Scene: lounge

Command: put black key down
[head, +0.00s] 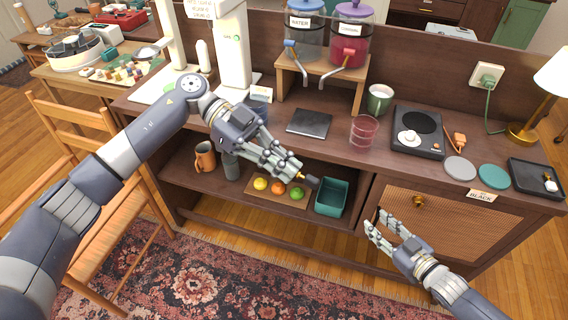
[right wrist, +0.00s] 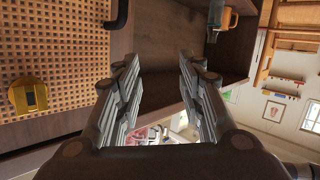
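My left gripper (head: 296,172) is shut on a small black key (head: 312,181) with a brass-coloured part. It holds the key in front of the open shelf, near the teal bin. My right gripper (head: 379,223) is open and empty, below and left of the brass lock (head: 418,201) on the woven-front cabinet door (head: 450,222). A label reading "BLACK" (head: 481,196) is on the edge above the door. The right wrist view shows the open fingers (right wrist: 159,65), with the brass lock (right wrist: 29,96) at the left.
The teal bin (head: 332,197) and a fruit board (head: 262,198) are on the lower shelf. The countertop holds a dark flat pad (head: 310,123), a pink glass (head: 364,131), a hotplate (head: 418,131), round coasters (head: 494,177) and a black tray (head: 537,178). A chair (head: 75,125) stands at left.

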